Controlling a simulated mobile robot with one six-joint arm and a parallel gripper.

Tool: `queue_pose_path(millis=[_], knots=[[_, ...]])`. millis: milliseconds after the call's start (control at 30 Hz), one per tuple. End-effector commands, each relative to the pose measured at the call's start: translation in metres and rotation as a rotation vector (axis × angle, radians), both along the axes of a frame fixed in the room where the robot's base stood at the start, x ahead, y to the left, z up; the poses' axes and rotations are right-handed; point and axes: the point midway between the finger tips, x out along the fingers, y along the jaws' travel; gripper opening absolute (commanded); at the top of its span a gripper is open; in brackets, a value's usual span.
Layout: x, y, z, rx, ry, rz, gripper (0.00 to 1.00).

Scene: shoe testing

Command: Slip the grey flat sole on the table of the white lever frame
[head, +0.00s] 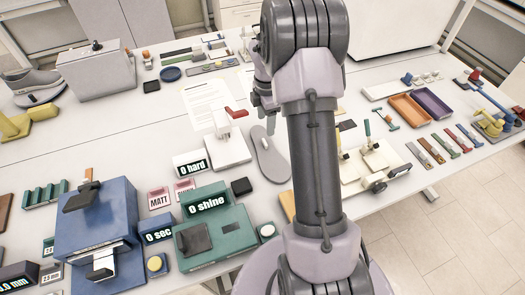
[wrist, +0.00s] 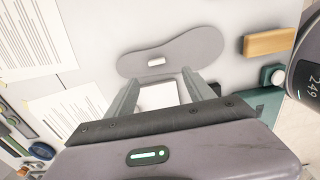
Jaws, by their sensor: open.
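The grey flat sole (head: 272,160) lies on the white table just right of the white lever frame (head: 222,150), which has a red lever. In the wrist view the sole (wrist: 190,48) lies flat beyond my fingertips, with a small pale block (wrist: 157,61) on it. My gripper (wrist: 160,82) is open, its two fingers apart and nothing held. A white square piece (wrist: 158,96) shows between the fingers; I cannot tell what it belongs to. In the head view my gripper (head: 266,110) hangs above the table near the lever frame and sole, partly hidden by my arm.
A green box marked "0 shine" (head: 217,232) and a blue press (head: 97,220) stand at the front. A small black block (head: 241,187) lies near the sole. Paper sheets (head: 205,103) lie behind the lever frame. A cream wheeled device (head: 375,160) stands to the right.

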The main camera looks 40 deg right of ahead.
Motion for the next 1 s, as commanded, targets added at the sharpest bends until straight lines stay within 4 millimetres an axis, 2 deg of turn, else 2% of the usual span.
queue_pose_path(millis=[33,100,200,367,567,633,767,800,1000], knots=[[-0.001,0.001,-0.019,0.002,0.004,0.001,0.62],[-0.001,0.001,-0.035,0.001,0.003,0.001,0.62],[0.000,0.001,-0.050,0.000,0.001,-0.001,0.62],[0.002,0.000,-0.063,0.000,0.000,-0.001,0.62],[0.007,-0.002,-0.102,0.000,0.001,0.000,0.62],[0.007,-0.002,-0.107,0.000,0.000,-0.001,0.62],[0.007,-0.002,-0.106,0.000,0.000,-0.001,0.62],[0.007,-0.002,-0.106,0.000,0.000,-0.001,0.60],[0.007,-0.002,-0.105,0.000,-0.001,-0.001,0.21]])
